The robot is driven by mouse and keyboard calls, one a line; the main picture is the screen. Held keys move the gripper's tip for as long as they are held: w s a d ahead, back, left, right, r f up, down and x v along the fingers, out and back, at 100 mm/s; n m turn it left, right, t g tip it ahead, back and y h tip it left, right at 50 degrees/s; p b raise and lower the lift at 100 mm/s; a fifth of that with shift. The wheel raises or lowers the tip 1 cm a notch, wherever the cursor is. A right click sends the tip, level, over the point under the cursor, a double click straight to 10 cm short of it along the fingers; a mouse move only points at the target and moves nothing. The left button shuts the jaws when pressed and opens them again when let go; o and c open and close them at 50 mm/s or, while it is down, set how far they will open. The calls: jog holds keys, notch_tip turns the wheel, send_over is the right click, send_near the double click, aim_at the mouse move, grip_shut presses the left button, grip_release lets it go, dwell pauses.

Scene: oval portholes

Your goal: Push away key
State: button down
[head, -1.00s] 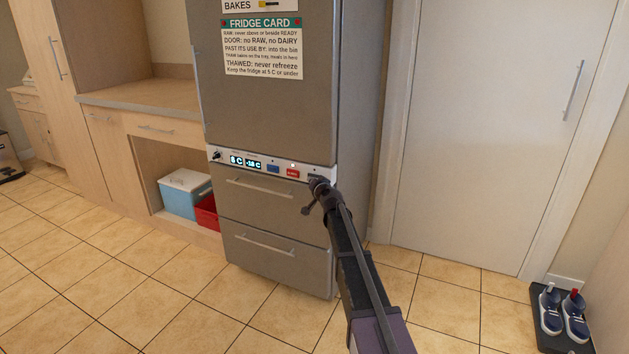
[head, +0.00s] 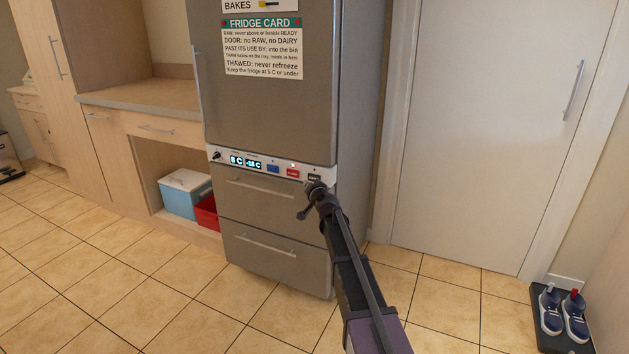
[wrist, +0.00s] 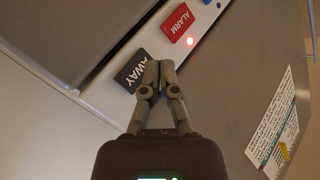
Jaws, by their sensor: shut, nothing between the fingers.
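The away key (head: 314,177) is a dark key at the right end of the fridge's white control strip. In the wrist view the dark key (wrist: 130,71) shows the white letters "WAY"; the fingers cover part of it. My gripper (head: 312,187) is shut and empty, just in front of and below the key in the head view. In the wrist view its closed fingertips (wrist: 156,66) overlap the key's edge. I cannot tell whether they touch it.
A red alarm key (head: 293,173) and a blue key (head: 273,169) sit left on the strip (head: 225,156), beside lit displays. A small light (wrist: 190,41) glows near the alarm key. Freezer drawers (head: 262,197) lie below. The floor in front is clear; shoes (head: 563,312) stand far right.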

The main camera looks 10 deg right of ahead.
jog(key=shift+s+a, duration=0.5)
jog(key=shift+s, duration=0.15)
jog(key=shift+s+a, duration=0.45)
jog(key=shift+s, duration=0.2)
jog(key=shift+w, duration=0.1)
dwell(1.3)
